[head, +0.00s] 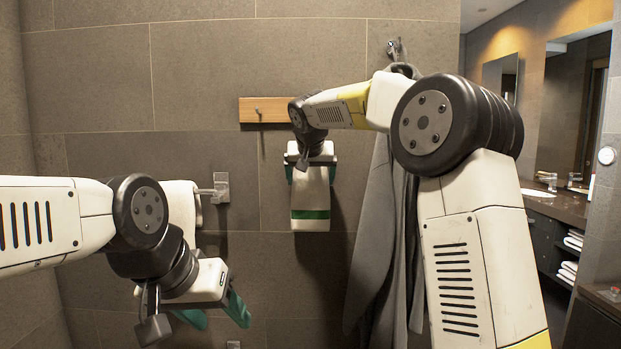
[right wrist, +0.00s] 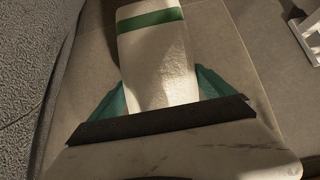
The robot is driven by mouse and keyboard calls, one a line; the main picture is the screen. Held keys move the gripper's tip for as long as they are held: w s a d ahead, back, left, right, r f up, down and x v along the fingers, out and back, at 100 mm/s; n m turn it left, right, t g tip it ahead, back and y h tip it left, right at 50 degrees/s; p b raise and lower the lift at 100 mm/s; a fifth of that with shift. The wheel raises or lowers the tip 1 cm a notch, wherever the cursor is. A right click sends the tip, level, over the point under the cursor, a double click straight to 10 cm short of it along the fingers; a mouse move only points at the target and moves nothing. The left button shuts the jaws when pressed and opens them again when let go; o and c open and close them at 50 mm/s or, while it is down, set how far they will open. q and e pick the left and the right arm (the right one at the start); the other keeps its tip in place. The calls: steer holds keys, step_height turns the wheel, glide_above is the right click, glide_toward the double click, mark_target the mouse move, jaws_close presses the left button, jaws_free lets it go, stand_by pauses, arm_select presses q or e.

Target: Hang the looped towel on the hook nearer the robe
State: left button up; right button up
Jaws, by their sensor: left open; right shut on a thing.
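The looped towel (head: 311,198), white with a green stripe near its lower end, hangs from my right gripper (head: 311,172) against the dark wall. In the right wrist view, the towel (right wrist: 158,65) lies between the teal fingers; its loop is not visible. The wooden hook board (head: 262,104) is just above, with one hook (head: 257,110) showing at its left. Its right part, towards the robe, is hidden behind my right arm. The grey robe (head: 375,235) hangs to the right. My left gripper (head: 214,315) is open and empty, low at the left.
A metal hook (head: 395,47) above holds the robe. A vanity counter (head: 555,205) stands at the far right. The wall between bracket and held towel is clear.

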stand_by(0.3)
steer(key=o, duration=1.1)
steer(key=shift+r, duration=0.1)
steer(key=shift+s+r, duration=0.3)
steer(key=v, duration=0.7)
steer(key=s+d+f+g, duration=0.1)
steer(key=s+d+f, duration=0.1)
steer(key=s+d, duration=0.4)
steer(key=s+d+f, duration=0.3)
steer(key=s, duration=0.4)
steer(key=s+d+f, duration=0.1)
steer(key=s+f, duration=0.4)
steer(key=s, duration=0.2)
steer(key=s+d+f+g+y, duration=0.1)
steer(key=s+d+f, duration=0.1)
steer(key=s+f, duration=0.3)
steer(key=s+d+f+y, duration=0.1)
steer(key=s+d+f, duration=0.1)
steer(key=s+f, duration=0.3)
steer(key=shift+s+d+n+g, duration=0.1)
steer(key=shift+s+n+g, duration=0.25)
steer(key=shift+s, duration=2.05)
